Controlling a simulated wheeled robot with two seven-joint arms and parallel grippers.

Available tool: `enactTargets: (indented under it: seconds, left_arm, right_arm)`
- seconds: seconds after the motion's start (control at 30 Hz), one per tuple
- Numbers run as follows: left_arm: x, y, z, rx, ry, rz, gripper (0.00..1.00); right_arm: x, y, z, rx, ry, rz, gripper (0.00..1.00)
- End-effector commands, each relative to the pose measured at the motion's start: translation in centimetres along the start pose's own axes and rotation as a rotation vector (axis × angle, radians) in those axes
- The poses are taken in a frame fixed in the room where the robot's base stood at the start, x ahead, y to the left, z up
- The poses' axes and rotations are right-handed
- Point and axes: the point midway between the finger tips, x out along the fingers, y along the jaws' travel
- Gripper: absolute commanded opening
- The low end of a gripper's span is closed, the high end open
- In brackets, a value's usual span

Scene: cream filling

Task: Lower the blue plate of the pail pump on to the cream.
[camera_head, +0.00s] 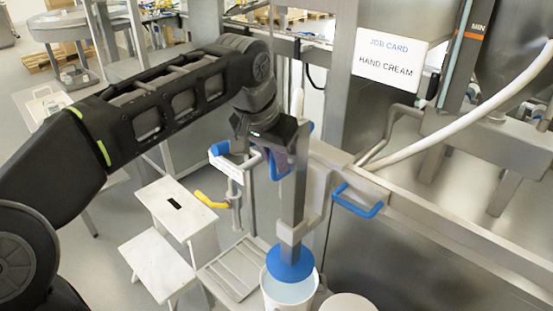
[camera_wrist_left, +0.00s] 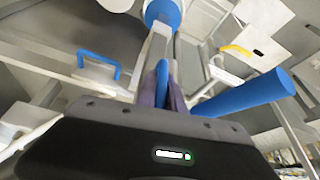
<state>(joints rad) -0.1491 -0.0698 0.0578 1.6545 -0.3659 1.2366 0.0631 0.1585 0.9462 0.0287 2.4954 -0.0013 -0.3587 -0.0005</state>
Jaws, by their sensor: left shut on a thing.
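The pail pump's blue plate (camera_head: 290,264) hangs at the foot of a grey vertical column (camera_head: 293,205), over the mouth of a white pail (camera_head: 272,296). Pale cream (camera_head: 290,292) shows in the pail below the plate's front edge; I cannot tell whether the plate touches it. My left gripper (camera_head: 278,160) is shut on a blue handle beside the column's upper part. In the left wrist view my fingers (camera_wrist_left: 163,85) close around this blue handle (camera_wrist_left: 161,80), and the plate (camera_wrist_left: 163,12) shows at the top edge. My right gripper is out of view.
Another blue handle (camera_head: 357,203) sticks out right of the column. A yellow lever (camera_head: 210,201) and a white step stool (camera_head: 177,207) are at the left. A round pale lid or container (camera_head: 348,303) is right of the pail. A job card (camera_head: 389,54) reads HAND CREAM.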

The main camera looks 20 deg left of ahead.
Motion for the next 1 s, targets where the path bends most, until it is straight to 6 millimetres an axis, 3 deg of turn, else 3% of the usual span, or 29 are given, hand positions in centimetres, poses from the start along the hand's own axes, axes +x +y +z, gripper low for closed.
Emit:
enactTargets:
  seconds: [0.17,0.5,0.6,0.97,1.0]
  left_arm:
    - [1.1,0.0,0.5,-0.002,0.001,0.001,0.0]
    - [9.5,0.0,4.0,-0.003,-0.004,0.001,0.0]
    - [10.9,0.0,4.6,-0.003,-0.004,0.001,0.0]
    - [11.7,-0.1,5.1,-0.003,-0.019,0.0,0.0]
    - [11.7,-0.1,5.1,-0.003,-0.019,0.0,0.14]
  right_arm:
    - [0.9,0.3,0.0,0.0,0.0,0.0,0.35]
    - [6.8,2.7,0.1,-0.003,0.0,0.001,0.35]
    - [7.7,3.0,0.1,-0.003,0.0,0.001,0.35]
    - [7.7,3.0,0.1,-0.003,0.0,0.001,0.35]
    - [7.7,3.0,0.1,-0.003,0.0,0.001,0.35]
